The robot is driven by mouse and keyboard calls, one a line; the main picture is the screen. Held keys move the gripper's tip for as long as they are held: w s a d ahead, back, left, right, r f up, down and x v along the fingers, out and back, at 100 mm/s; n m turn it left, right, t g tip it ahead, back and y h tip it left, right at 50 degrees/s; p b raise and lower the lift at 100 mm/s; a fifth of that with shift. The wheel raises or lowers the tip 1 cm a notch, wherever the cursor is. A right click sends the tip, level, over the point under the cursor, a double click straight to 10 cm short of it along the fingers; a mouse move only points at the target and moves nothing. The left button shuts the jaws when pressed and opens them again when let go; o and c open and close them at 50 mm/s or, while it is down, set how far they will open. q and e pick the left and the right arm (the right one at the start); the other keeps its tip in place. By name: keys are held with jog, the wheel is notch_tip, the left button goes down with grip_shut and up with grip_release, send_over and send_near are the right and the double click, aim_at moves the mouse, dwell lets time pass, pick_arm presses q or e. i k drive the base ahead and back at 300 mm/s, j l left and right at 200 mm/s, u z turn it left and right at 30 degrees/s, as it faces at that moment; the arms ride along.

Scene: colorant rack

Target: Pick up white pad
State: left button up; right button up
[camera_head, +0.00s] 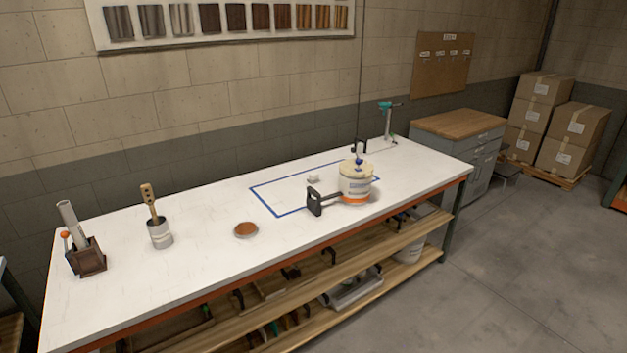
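A small whitish object (313,179) lies on the white tabletop (200,215), inside a blue outlined rectangle (278,213). It may be the white pad, but it is too small in the picture to be sure. It sits left of a white bucket (355,187) with a cream top, a blue knob and an orange band. Neither of my grippers or arms shows in the head view.
Black brackets (314,203) stand around the bucket. A brown round dish (245,230), a can with a wooden tool (159,232) and a dark holder (88,261) stand further left. A teal-topped stand (389,122) is at the back right.

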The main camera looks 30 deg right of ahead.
aim_at(314, 176)
jog(key=i+l, duration=0.1)
jog(key=l, duration=0.3)
jog(key=i+l+z, duration=0.1)
jog(key=l, duration=0.3)
jog(key=i+l, duration=0.1)
jog(key=l, duration=0.3)
jog(key=i+l, duration=0.1)
jog(key=l, duration=0.3)
jog(key=i+l+z, duration=0.1)
jog(key=l, duration=0.3)
